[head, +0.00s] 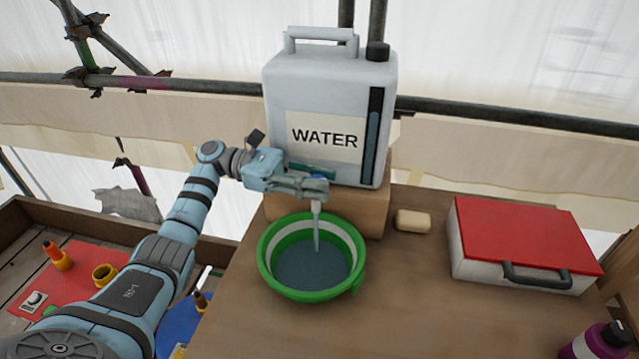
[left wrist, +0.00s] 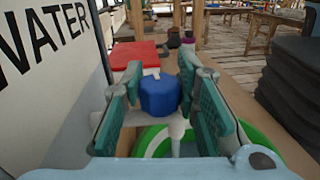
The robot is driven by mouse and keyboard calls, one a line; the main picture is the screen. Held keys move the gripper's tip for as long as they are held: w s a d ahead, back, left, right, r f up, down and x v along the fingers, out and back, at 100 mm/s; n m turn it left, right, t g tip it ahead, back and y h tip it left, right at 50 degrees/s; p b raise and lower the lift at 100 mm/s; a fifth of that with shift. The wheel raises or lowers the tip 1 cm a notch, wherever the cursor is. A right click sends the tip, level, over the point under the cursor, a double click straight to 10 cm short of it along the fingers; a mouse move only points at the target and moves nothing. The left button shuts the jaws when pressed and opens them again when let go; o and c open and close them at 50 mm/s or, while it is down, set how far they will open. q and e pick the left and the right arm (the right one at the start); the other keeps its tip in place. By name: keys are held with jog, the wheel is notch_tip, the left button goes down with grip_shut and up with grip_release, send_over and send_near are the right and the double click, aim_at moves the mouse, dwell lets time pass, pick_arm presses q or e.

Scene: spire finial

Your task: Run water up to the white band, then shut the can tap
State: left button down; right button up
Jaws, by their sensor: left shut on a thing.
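A white water can (head: 325,95) labelled WATER stands upright on a wooden block (head: 360,212). Its tap has a blue knob (left wrist: 158,97), mostly hidden by my gripper in the head view. My left gripper (head: 312,186) is shut on the knob, with one teal finger pad on each side of it in the left wrist view. A stream of water runs from the white spout (head: 316,207) into a green basin (head: 272,285) below. Grey-blue water (head: 305,268) covers the basin's bottom. The white band (head: 343,242) shows above it, with a green strip between water and band.
A pale soap-like block (head: 413,221) lies right of the wooden block. A white case with a red lid (head: 530,235) is at the right. A purple bottle (head: 600,342) stands at the front right. The table in front of the basin is clear.

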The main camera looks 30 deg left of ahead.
dwell(0.3)
pick_arm(q)
jog(key=c, duration=1.2)
grip_release()
jog(key=shift+w, duration=0.1)
jog(key=shift+c, duration=0.2)
jog(key=shift+a, duration=0.35)
jog(key=s+a, duration=0.1)
jog(key=a, duration=0.5)
jog(key=shift+a, duration=0.4)
jog(key=shift+f, duration=0.1)
